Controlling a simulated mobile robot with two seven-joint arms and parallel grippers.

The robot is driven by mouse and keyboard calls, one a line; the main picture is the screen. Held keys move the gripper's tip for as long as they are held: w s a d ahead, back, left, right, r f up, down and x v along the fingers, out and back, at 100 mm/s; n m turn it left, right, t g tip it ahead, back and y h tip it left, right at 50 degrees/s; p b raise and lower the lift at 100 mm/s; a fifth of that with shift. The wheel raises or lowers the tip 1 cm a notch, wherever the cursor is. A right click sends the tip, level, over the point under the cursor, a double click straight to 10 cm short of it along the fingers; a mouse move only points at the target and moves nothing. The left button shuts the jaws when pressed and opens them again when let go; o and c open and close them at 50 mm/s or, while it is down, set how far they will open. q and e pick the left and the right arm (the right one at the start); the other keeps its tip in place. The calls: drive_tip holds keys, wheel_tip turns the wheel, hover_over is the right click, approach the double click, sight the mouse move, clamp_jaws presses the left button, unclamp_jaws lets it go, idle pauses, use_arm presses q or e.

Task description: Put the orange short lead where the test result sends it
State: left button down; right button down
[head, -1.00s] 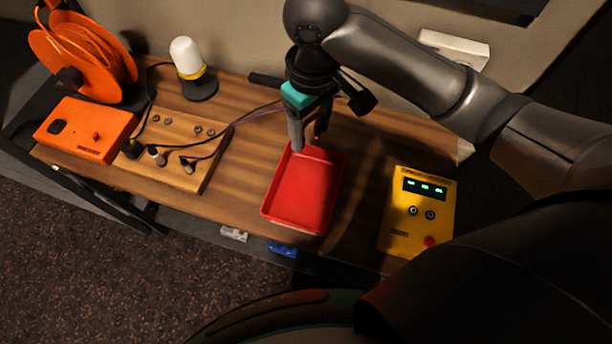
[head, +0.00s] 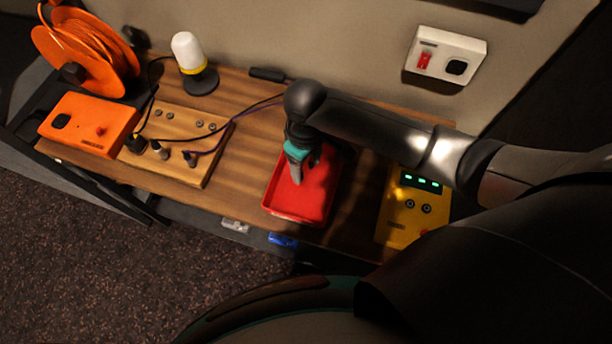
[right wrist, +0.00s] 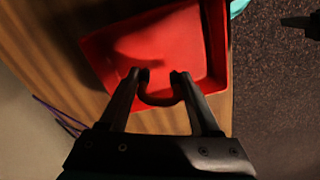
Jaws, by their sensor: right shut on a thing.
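My right gripper (head: 305,179) points down into the red tray (head: 287,212) on the wooden bench. In the right wrist view its fingers (right wrist: 160,78) are shut on a short curved lead (right wrist: 162,101), a dark loop hanging between the tips. Its colour is hard to tell in the shadow. The lead is over the red tray (right wrist: 192,45); I cannot tell whether it touches the floor. The yellow tester (head: 399,227) stands right of the tray, with green lit marks on its display (head: 421,181). My forearm covers part of its top edge.
A wooden board (head: 190,172) with dark plugs and leads lies left of the tray. A wall box with a red switch (head: 424,61) is at back right.

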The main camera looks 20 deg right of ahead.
sight(306, 185)
drive_tip(key=shift+f+b, duration=0.5)
drive_tip(key=shift+f, duration=2.35)
drive_tip(key=shift+f, duration=0.1)
drive_tip(key=shift+f, duration=0.5)
drive_tip(key=shift+c, duration=0.5)
unclamp_jaws()
drive_tip(key=shift+r, duration=0.1)
wheel_tip(306, 185, up, 13)
drive_tip(key=shift+r+p, duration=0.1)
drive_tip(key=shift+p, duration=1)
